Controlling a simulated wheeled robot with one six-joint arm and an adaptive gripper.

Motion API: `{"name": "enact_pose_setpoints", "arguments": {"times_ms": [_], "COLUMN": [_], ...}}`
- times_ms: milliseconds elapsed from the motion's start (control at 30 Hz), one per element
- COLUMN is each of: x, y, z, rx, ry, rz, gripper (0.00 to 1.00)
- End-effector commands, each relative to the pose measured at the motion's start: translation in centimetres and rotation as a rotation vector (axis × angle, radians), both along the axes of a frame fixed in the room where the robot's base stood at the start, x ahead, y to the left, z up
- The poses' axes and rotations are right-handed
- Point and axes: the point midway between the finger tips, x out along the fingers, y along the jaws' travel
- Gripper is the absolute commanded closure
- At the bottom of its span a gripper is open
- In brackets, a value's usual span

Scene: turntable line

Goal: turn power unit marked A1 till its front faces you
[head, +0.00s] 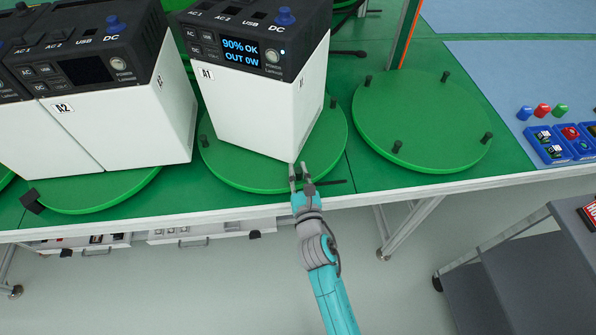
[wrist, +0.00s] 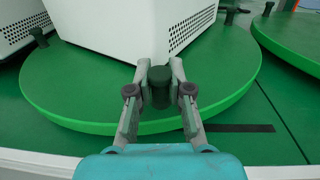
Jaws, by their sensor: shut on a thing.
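The power unit marked A1 (head: 245,105) is a white box with a black top section, standing on a round green turntable (head: 222,168). Its lit display, reading 90% OK and OUT 0W, and its A1 label are visible on the front, which is turned toward the left of the head view. A corner of the box points nearly at me. My gripper (head: 299,174) is at the turntable's near rim, below that corner. In the wrist view my gripper (wrist: 160,92) is shut on a dark upright peg (wrist: 159,78) of the turntable.
The unit marked A2 (head: 115,120) stands on another turntable close on the left. An empty green turntable (head: 422,118) with several pegs is on the right. Blue bins (head: 548,146) with small parts lie further right. A grey cart (head: 500,270) stands at the lower right.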

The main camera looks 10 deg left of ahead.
Motion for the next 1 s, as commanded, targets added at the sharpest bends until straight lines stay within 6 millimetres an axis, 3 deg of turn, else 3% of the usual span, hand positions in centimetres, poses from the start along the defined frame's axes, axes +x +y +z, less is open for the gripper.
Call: {"name": "enact_pose_setpoints", "arguments": {"times_ms": [33,100,133,567,1000], "x": [0.0,0.0,0.0,-0.8,-7.5], "y": [0.0,0.0,0.0,-0.3,-3.2], "z": [-0.1,-0.1,-0.1,-0.1,-0.2], "rx": [-0.001,-0.001,0.000,-0.002,-0.002], "ry": [0.002,0.002,0.001,0.000,0.002], "rz": [0.000,0.000,0.000,0.000,0.000], "gripper": [0.76,0.58,0.55,0.55,0.55]}}
